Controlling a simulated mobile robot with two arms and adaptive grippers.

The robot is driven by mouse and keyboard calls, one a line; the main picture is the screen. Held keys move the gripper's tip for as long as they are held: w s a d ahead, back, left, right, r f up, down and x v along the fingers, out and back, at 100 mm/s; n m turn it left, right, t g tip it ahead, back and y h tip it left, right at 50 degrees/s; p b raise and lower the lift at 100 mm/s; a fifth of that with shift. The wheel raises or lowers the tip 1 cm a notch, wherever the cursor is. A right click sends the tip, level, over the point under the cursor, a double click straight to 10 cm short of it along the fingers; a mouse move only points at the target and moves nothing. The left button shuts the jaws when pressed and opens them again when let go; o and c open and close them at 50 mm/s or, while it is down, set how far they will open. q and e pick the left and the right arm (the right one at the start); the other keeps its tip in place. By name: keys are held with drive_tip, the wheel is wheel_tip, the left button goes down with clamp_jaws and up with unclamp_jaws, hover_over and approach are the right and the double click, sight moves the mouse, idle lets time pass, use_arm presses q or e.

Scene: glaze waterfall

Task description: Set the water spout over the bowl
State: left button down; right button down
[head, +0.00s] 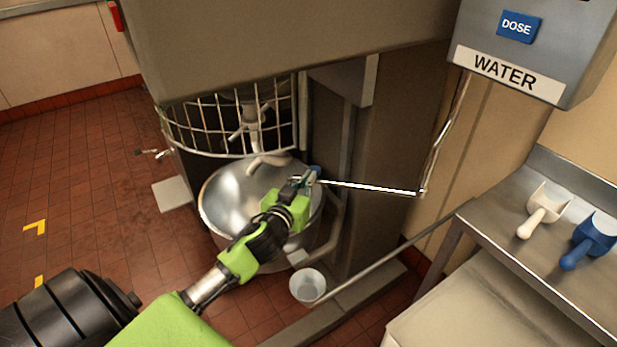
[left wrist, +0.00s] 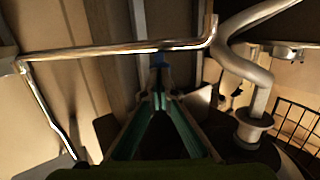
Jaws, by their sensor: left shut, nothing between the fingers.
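The water spout is a thin chrome pipe (head: 370,187) that drops from the water box and runs level to the left. Its left end is by my gripper, near the right rim of the steel mixer bowl (head: 228,203). My left gripper (head: 303,181) is shut and empty over the bowl's right part, at the spout's end; contact is unclear. In the left wrist view the spout (left wrist: 115,49) crosses beyond the closed fingertips (left wrist: 160,98) and bends at its right end. The gripper hides part of the bowl. My right gripper is not in view.
The water box (head: 520,60) with a DOSE label hangs upper right. A wire guard (head: 225,125) and a mixing tool are above the bowl. A white bucket (head: 307,286) stands on the floor. A steel table (head: 500,228) with two scoops is at the right.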

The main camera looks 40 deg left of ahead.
use_arm(q)
drive_tip(key=shift+w+a, duration=0.1)
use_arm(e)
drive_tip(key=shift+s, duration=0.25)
use_arm(q)
drive_tip(key=w, duration=0.1)
drive_tip(key=w+a, duration=0.1)
drive_tip(key=w, duration=0.1)
drive_tip(key=shift+w+a+r, duration=0.1)
drive_tip(key=shift+w+a, duration=0.15)
drive_tip(key=shift+a, duration=0.15)
drive_tip(key=shift+s+r, duration=0.1)
drive_tip(key=shift+r, duration=0.05)
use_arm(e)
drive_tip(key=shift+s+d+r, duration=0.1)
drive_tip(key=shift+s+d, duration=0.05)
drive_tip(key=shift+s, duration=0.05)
use_arm(q)
drive_tip(key=shift+r, duration=0.1)
